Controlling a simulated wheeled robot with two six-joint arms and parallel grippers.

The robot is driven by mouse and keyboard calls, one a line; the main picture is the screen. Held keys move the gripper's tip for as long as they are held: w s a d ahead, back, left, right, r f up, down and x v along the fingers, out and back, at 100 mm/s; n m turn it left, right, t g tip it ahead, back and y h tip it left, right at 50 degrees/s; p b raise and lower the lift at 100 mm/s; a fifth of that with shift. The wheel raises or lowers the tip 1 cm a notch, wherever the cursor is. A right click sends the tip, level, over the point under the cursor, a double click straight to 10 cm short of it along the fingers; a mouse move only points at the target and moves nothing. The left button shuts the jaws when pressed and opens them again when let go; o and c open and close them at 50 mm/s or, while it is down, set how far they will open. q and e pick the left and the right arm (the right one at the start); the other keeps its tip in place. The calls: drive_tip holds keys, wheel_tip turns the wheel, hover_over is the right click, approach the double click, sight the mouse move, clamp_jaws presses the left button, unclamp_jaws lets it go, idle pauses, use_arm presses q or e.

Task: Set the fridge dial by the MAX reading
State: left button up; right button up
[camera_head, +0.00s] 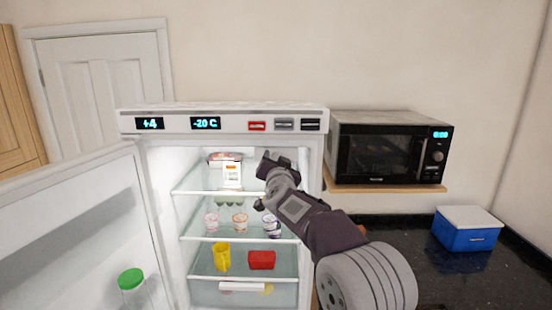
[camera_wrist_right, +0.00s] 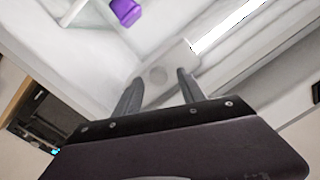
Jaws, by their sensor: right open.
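The fridge (camera_head: 225,122) stands open, with displays reading +4 and -20 C on its top panel. My right gripper (camera_head: 272,160) is inside its upper right part. In the right wrist view the open fingers (camera_wrist_right: 157,88) stand either side of a pale round dial-like disc (camera_wrist_right: 157,75) on a white housing. I cannot tell whether they touch it, and no marks on it are legible. A small white device or card (camera_head: 232,175) with an orange patch stands on the top shelf; its reading is too small to make out. My left gripper is out of view.
Shelves below hold several cups (camera_head: 240,222), a yellow mug (camera_head: 222,257) and a red box (camera_head: 262,260). The open door (camera_head: 80,230) fills the left. A microwave (camera_head: 385,155) and a blue cooler (camera_head: 467,232) are at right. A purple thing (camera_wrist_right: 126,12) shows in the wrist view.

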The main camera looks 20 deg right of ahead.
drive_tip(key=shift+w+d+f, duration=0.15)
drive_tip(key=shift+w, duration=0.2)
clamp_jaws()
drive_tip(key=shift+f, duration=0.1)
drive_tip(key=shift+a+f+m+h+b, duration=0.1)
drive_tip(key=shift+m+h+b, duration=0.25)
drive_tip(key=shift+m+b, duration=2.4)
drive_tip(key=shift+a+f+m+h+p, duration=0.1)
drive_tip(key=shift+m+h+p, duration=0.15)
drive_tip(key=shift+m, duration=5.35)
drive_tip(key=shift+a+m+h+b, duration=0.1)
drive_tip(key=shift+m+h+b, duration=0.3)
drive_tip(key=shift+m+b, duration=2.35)
drive_tip(key=m+p, duration=0.2)
drive_tip(key=m, duration=0.1)
drive_tip(key=shift+p, duration=0.35)
